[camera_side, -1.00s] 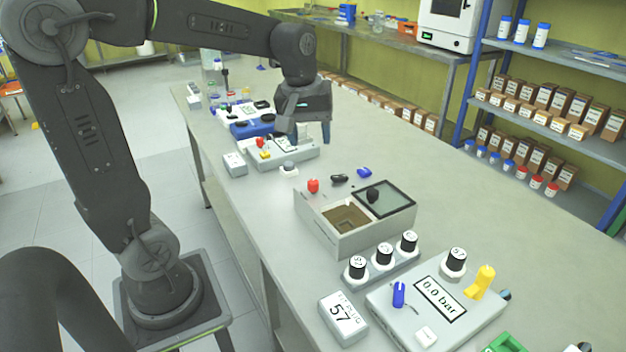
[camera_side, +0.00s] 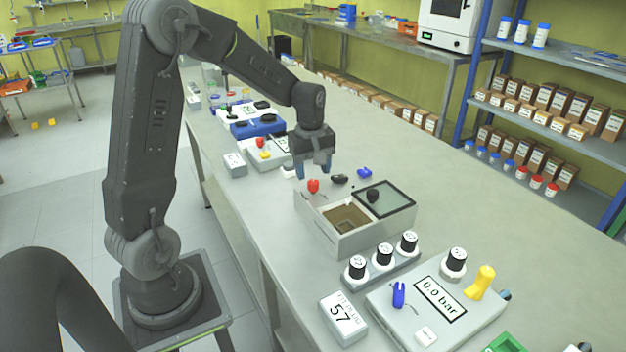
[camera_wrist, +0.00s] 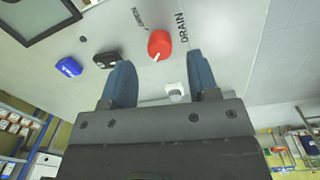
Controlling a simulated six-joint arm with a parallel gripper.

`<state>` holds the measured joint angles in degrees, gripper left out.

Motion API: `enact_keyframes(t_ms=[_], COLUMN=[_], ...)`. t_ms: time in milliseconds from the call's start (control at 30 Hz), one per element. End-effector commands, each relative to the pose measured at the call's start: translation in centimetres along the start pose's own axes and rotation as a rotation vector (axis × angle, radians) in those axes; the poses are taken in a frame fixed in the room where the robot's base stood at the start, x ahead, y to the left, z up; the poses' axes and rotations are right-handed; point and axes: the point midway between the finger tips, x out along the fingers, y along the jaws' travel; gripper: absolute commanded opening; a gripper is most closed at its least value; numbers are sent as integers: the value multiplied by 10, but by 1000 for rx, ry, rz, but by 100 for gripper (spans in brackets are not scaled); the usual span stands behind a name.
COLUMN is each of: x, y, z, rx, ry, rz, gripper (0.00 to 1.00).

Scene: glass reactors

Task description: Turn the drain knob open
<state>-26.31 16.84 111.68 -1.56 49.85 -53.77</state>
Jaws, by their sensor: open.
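My gripper (camera_side: 313,168) is above and just behind the knob, pointing down. In the wrist view its two blue fingers (camera_wrist: 162,80) are apart with nothing between them, and the knob lies beyond the fingertips. No contact with the knob shows.
A black knob (camera_side: 340,179) and a blue knob (camera_side: 364,173) stand near the red one. The grey box (camera_side: 350,240) has an open basin and a dark-framed lid (camera_side: 400,196). Black-capped dials and a pressure panel (camera_side: 400,325) are nearer the camera.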

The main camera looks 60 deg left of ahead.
Motion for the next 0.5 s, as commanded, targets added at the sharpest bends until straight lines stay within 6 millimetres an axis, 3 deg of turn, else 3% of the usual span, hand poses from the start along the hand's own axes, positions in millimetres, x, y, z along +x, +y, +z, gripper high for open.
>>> enact_keyframes(t_ms=[200, 500], x=[29, 36], y=[0, 0], z=[0, 0], rx=[1, 1], ry=[-2, 0], rz=[-2, 1], gripper=[55, 55])
